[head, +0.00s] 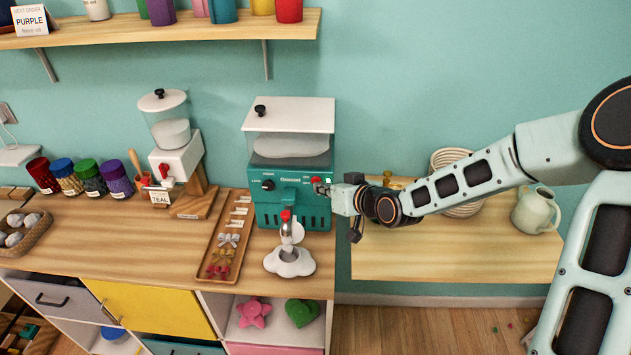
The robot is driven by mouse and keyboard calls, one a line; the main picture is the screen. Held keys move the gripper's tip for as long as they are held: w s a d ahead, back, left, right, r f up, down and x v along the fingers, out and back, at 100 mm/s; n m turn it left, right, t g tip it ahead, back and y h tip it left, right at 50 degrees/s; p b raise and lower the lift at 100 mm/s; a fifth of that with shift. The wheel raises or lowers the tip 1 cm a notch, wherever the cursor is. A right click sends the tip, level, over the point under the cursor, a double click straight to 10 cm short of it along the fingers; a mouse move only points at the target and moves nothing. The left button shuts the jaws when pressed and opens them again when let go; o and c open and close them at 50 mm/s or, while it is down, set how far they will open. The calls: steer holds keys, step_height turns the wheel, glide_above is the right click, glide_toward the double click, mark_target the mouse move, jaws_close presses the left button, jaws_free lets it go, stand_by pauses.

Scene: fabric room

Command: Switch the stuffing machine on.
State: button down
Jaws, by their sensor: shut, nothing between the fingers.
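The stuffing machine (290,205) is a teal box with a clear hopper and white lid on top. It stands on the counter against the wall. Its front has a black knob (268,184) at the left and a small red control (316,180) at the right, with a small bright green spot (328,180) beside it. My gripper (322,189) is shut and empty, its tips at the right of the machine's front, just below the red control. I cannot tell whether they touch it. The gripper hides part of the machine's right edge.
A silver nozzle with a red top (290,230) stands on a white cloud-shaped base in front of the machine. A wooden tray of bows (225,245) lies to its left. A lower wooden shelf (460,255) at right holds stacked bowls and a jug (535,210).

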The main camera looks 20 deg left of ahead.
steer(key=s+d, duration=0.1)
steer(key=s, duration=0.5)
steer(key=shift+d, duration=0.2)
